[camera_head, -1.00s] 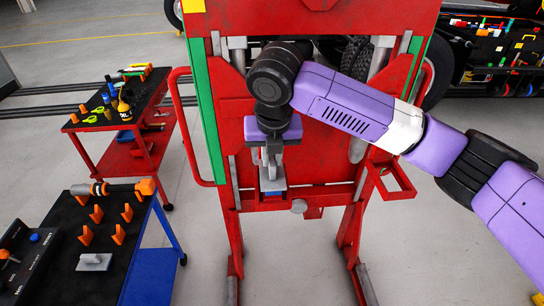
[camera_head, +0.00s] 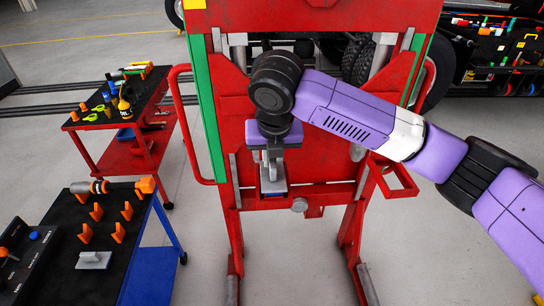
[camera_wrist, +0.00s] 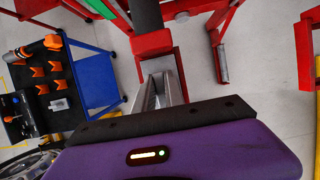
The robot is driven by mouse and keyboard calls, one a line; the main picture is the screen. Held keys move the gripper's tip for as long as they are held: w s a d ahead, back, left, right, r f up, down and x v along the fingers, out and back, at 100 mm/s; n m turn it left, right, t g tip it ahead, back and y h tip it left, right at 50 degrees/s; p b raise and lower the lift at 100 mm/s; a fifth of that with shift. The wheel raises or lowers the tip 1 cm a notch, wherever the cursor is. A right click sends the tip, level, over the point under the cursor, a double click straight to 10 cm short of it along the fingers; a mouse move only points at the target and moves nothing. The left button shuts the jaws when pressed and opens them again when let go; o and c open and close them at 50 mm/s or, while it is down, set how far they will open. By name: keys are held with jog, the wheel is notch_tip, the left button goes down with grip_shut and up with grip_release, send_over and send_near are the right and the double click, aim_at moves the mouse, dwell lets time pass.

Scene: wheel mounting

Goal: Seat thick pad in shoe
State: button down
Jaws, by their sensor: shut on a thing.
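My gripper (camera_head: 268,163) points down in front of the red frame in the head view, at the frame's lower crossbar. It is shut on a small grey block, which I take to be the thick pad (camera_head: 272,186). In the wrist view my gripper (camera_wrist: 160,82) shows as grey fingers over a red part of the frame, and the pad cannot be told apart from them. The shoe cannot be made out clearly; it may be hidden behind or below the gripper. I cannot tell whether the pad touches it.
The red frame (camera_head: 340,150) has side handles and green strips. A black-topped cart (camera_head: 75,285) at lower left bears orange holders and a grey plate with a handle (camera_head: 94,260). A red tool cart (camera_head: 110,160) stands behind it. The floor between carts and frame is clear.

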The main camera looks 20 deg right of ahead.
jog(key=shift+f+b, duration=0.6)
jog(key=shift+f, duration=0.7)
jog(key=shift+s+f, duration=0.15)
jog(key=shift+f, duration=0.2)
jog(key=c, duration=1.4)
grip_release()
jog(key=shift+o, duration=0.4)
jog(key=shift+r, duration=0.1)
jog(key=b+v, duration=0.1)
jog(key=v, duration=0.6)
jog(key=shift+a+r+b, duration=0.1)
jog(key=shift+r+b, duration=0.2)
jog(key=shift+r, duration=0.1)
